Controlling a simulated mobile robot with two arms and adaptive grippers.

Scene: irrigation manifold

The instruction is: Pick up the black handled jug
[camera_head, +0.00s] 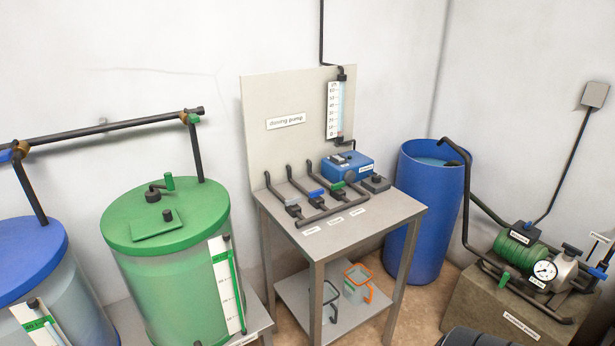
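A clear jug with a dark handle (330,314) stands on the lower shelf of the grey metal table. The table's front leg hides part of it, and it is small in view. A second clear jug with an orange rim and handle (356,291) stands to its right on the same shelf.
The grey table (391,211) carries a blue dosing pump (347,167) and black pipes with valves on top. A green tank (165,275) stands left, a blue barrel (420,245) right, and a pump on a block (490,308) further right.

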